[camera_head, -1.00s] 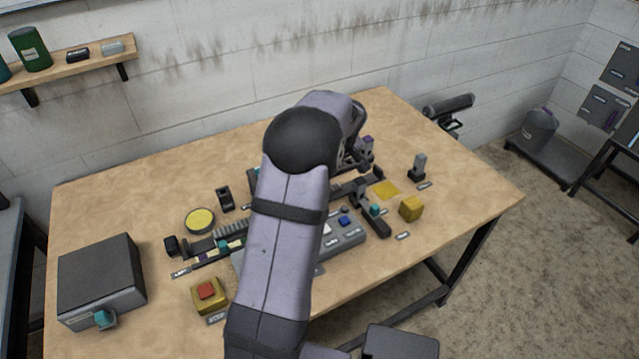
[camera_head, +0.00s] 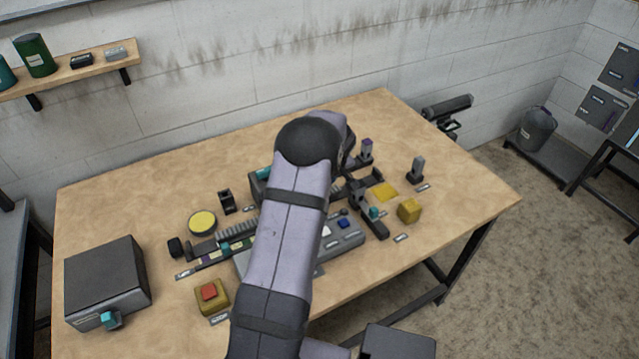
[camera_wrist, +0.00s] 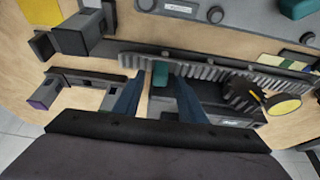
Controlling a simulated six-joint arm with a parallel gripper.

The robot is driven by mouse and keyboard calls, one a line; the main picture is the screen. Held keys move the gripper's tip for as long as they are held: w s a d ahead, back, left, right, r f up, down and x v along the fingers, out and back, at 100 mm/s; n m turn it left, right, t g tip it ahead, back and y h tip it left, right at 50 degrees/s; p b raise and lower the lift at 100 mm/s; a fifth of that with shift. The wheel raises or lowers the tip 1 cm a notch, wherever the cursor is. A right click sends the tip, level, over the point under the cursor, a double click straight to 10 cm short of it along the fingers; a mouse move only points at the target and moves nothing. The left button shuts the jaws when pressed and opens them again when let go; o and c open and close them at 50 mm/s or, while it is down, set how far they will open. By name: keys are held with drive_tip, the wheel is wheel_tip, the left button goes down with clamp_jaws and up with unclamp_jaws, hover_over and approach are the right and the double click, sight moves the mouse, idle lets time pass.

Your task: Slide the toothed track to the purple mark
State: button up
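The grey toothed track (camera_head: 238,230) runs across the middle of the workbench, partly hidden by my arm in the head view. In the wrist view the track (camera_wrist: 205,68) stretches from left to right just beyond my fingertips. A teal block (camera_wrist: 160,74) shows at the track, in the gap between the fingers. My gripper (camera_wrist: 158,88) is open, its two blue fingers apart with no clear contact. My arm hides the gripper in the head view. A strip along the track has coloured marks, among them a small purple patch (camera_head: 208,258).
A dark round gear (camera_wrist: 241,92) and a yellow disc (camera_wrist: 283,104) lie right of the fingers. A purple-topped post (camera_head: 366,150) stands behind right. The bench's back left is clear.

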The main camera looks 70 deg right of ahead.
drive_tip(key=shift+f, duration=0.2)
clamp_jaws()
drive_tip(key=shift+w+a+b, duration=0.95)
drive_tip(key=shift+w+a, duration=0.6)
drive_tip(key=shift+w, duration=0.1)
unclamp_jaws()
drive_tip(key=shift+s+r, duration=0.1)
drive_tip(key=b+v, duration=0.2)
drive_tip(key=v, duration=0.5)
